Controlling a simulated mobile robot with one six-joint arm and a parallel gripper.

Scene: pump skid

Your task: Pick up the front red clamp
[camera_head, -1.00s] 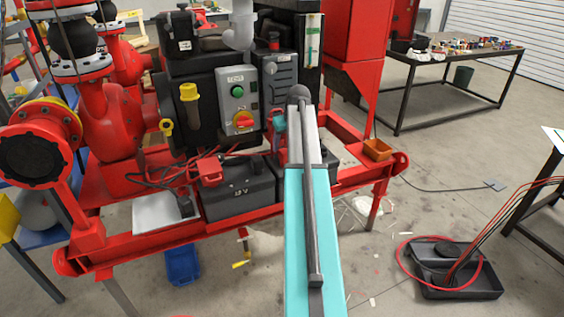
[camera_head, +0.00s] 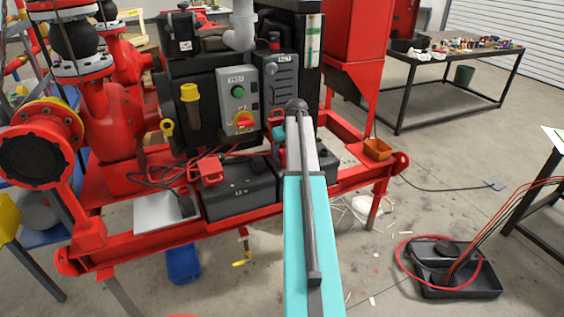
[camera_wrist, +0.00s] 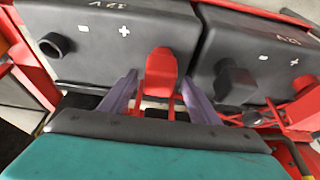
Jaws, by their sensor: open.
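In the wrist view, a red clamp (camera_wrist: 161,72) lies between the two fingers of my open gripper (camera_wrist: 160,100), near the gap between two dark grey batteries. The fingers stand on either side of it; I cannot tell whether they touch it. Another red clamp (camera_wrist: 303,108) shows at the right edge of the wrist view. In the head view, a red clamp (camera_head: 211,170) sits on top of the left battery (camera_head: 240,190).
The batteries stand on a red skid frame (camera_head: 180,233). Red cables (camera_wrist: 255,115) run close to my gripper. A control box (camera_head: 238,95) and a pump (camera_head: 110,120) stand behind.

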